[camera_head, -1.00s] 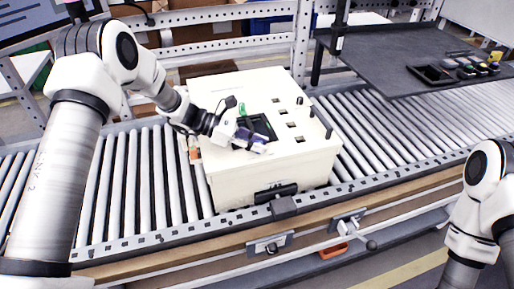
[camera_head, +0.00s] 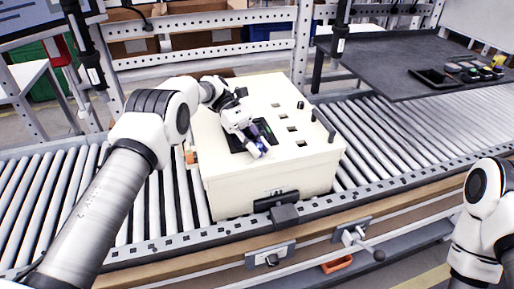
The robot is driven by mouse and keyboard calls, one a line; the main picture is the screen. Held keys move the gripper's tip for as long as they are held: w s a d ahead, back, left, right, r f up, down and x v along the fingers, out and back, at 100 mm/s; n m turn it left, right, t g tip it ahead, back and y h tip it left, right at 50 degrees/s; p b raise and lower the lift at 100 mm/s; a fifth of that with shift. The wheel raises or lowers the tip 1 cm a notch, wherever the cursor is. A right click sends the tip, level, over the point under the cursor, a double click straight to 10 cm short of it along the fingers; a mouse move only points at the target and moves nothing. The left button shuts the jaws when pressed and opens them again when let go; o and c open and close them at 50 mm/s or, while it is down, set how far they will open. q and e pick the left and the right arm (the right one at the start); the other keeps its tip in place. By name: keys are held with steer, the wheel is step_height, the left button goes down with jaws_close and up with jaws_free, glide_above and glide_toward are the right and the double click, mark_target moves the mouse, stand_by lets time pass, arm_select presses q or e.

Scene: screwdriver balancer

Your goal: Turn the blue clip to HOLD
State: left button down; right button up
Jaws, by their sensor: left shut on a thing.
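A cream box (camera_head: 270,180) stands on the roller conveyor, with a dark recess and several small square openings in its top. My left gripper (camera_head: 257,148) reaches down over the dark recess from behind left. Its fingers are shut on a small bluish piece, which looks like the blue clip (camera_head: 261,146). The fingers hide most of the clip, and any HOLD marking is too small to read. A green part (camera_head: 268,130) shows just beside the fingers. My right gripper is out of view; only part of my right arm shows at the right edge.
A dark table (camera_head: 400,60) at the back right carries a tray and several small parts. Conveyor rollers (camera_head: 395,135) right of the box are clear.

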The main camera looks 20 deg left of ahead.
arm_select(q)
steer(key=shift+s+f+g, duration=0.1)
steer(key=shift+f+g, duration=0.05)
steer(key=shift+g, duration=0.15)
steer(key=c, duration=1)
jaws_free()
steer(key=shift+d, duration=0.1)
steer(key=shift+c, duration=0.2)
steer(key=shift+d, duration=0.1)
steer(key=shift+r, duration=0.2)
